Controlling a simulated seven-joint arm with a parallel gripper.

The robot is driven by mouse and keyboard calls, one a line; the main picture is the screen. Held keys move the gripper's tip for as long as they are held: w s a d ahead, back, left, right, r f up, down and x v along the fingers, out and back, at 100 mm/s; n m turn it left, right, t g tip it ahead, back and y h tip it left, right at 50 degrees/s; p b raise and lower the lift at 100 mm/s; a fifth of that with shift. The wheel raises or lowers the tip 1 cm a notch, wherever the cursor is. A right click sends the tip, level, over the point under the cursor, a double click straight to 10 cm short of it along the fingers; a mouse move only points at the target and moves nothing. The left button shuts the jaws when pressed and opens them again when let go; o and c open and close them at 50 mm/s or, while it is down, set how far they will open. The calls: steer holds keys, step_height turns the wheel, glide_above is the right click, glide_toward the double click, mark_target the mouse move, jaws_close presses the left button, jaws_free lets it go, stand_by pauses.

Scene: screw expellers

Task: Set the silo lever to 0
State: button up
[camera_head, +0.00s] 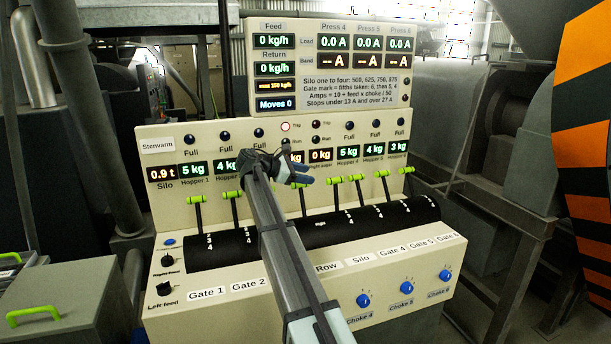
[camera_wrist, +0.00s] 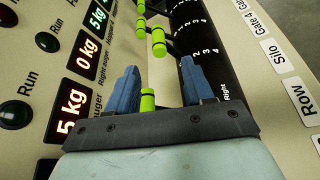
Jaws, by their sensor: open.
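The silo lever, with a green handle (camera_head: 333,180), stands upright behind the black drum, just right of my gripper (camera_head: 297,176). In the wrist view its green handle (camera_wrist: 158,42) is beyond my fingertips. My gripper is open, its blue fingers (camera_wrist: 160,87) apart. Another green handle, apparently the Row lever (camera_wrist: 148,101), shows between the fingers; whether they touch it I cannot tell. The Silo label (camera_head: 360,261) is on the panel's front. Scale numbers 2, 3 and 4 show beside the silo lever in the wrist view; its exact setting cannot be read.
Gate levers stand close by, including Gate 4 (camera_head: 357,178) on the right and Gate 1 (camera_head: 195,199) at far left. My arm hides part of the panel. The silo display (camera_head: 161,173) reads 0.9 t. Blue choke knobs (camera_head: 406,288) are at lower right.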

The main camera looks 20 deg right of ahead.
steer(key=shift+c, duration=0.4)
